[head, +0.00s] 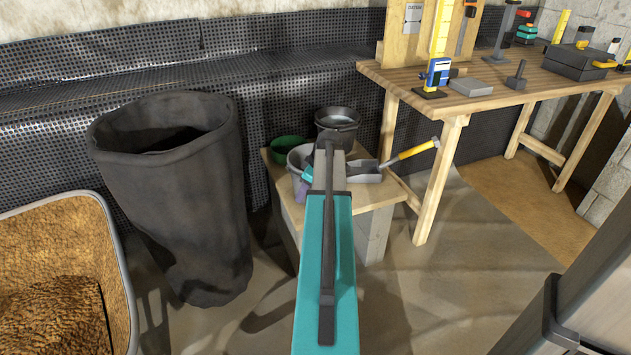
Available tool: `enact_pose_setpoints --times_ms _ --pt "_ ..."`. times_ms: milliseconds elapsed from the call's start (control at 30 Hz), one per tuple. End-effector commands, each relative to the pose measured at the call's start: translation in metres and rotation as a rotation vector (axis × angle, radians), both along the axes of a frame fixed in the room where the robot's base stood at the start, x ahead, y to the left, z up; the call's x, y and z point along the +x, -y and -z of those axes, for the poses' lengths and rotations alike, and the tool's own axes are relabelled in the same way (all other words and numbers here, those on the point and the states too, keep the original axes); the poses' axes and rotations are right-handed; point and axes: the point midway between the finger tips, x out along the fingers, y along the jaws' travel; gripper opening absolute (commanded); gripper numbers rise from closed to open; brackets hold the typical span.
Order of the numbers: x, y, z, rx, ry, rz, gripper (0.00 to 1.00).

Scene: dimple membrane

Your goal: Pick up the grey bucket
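A darker, almost black bucket (337,120) stands just behind to the right, and a green bucket or bowl (284,148) behind to the left. My gripper is not visible; the arm's far end hides what lies beyond it.
A tall black bin (185,200) stands left, a tub of brown material (125,290) front left. A wooden workbench (478,103) with tools is right. Floor between is open.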

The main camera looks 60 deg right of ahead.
Motion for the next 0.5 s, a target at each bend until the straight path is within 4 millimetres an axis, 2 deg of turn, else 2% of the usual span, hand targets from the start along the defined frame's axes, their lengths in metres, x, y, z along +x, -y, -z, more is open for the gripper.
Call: enact_pose_setpoints --times_ms 200,267,500 --pt "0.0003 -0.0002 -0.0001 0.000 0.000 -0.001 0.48" --pt "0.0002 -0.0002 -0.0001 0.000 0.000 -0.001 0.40" --pt "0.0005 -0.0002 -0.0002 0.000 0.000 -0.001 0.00"
